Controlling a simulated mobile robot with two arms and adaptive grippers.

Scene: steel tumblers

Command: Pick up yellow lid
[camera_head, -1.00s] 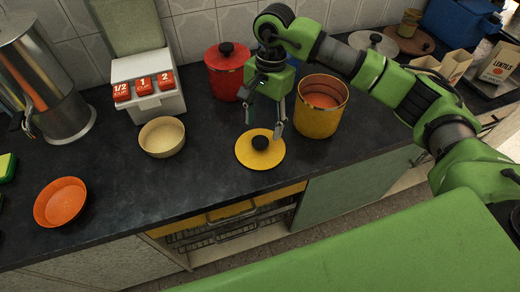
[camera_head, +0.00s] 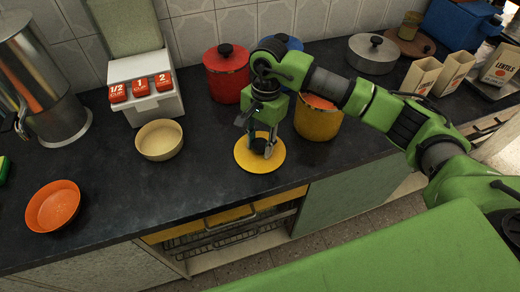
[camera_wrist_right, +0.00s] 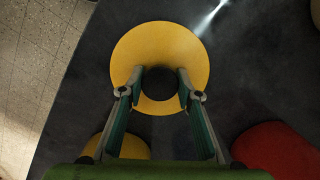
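The yellow lid (camera_head: 262,163) lies flat on the dark counter, a round disc with a black knob (camera_head: 262,146) at its centre. It also shows in the wrist view (camera_wrist_right: 160,36) with its knob (camera_wrist_right: 161,84). My right gripper (camera_head: 262,143) points down over the lid, with its fingers on either side of the knob. In the wrist view, the fingertips (camera_wrist_right: 160,78) flank the knob closely; whether they press on it cannot be told. The yellow pot (camera_head: 317,122) stands just right of the lid, partly hidden by my arm. My left gripper is not in view.
A red lidded pot (camera_head: 227,75) stands behind the gripper. A beige bowl (camera_head: 160,140) and an orange bowl (camera_head: 53,207) are to the left. A grey lidded pot (camera_head: 372,55) is at the back right. The counter between the orange bowl and the lid is clear.

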